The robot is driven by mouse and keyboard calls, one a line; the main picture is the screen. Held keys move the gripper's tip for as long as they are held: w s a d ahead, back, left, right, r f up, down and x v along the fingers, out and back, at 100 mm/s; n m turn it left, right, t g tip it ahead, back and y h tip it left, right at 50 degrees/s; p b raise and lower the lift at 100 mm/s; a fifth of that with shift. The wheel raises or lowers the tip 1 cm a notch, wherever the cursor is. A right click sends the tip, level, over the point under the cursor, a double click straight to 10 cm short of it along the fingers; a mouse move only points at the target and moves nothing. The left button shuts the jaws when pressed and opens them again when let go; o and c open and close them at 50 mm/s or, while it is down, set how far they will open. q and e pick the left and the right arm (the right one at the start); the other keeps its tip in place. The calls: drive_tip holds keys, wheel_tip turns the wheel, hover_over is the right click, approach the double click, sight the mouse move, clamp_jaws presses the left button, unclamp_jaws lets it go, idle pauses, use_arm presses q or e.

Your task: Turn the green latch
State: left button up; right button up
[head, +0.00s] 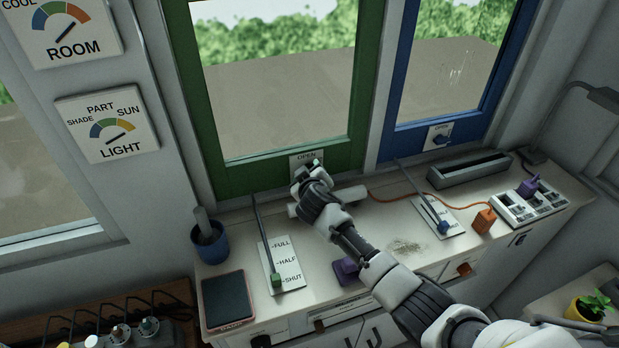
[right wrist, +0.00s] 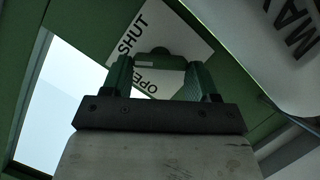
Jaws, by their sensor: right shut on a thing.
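The green window frame (head: 229,178) carries a white plate (head: 306,157) with the word OPEN on its lower rail. My right gripper (head: 309,172) is at this plate, and its hand covers most of the green latch in the head view. In the right wrist view my right gripper (right wrist: 160,78) has its two fingers on either side of the green latch (right wrist: 158,58) and is shut on it. The words SHUT and OPEN show on the plate (right wrist: 178,28) around the latch. My left gripper is in neither view.
A blue window frame (head: 398,142) with its own blue latch (head: 441,141) is to the right. On the counter below are a green-knobbed slider (head: 276,280), a blue cup (head: 211,245), a tablet (head: 227,301), a purple block (head: 346,269) and an orange block (head: 484,220).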

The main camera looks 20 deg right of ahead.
drive_tip(key=shift+f, duration=0.1)
idle(0.4)
drive_tip(key=o, duration=0.9)
drive_tip(key=shift+s, duration=0.15)
drive_tip(key=b+v, duration=0.2)
drive_tip(key=v, duration=0.8)
drive_tip(key=shift+s+a, duration=0.1)
drive_tip(key=shift+s, duration=0.15)
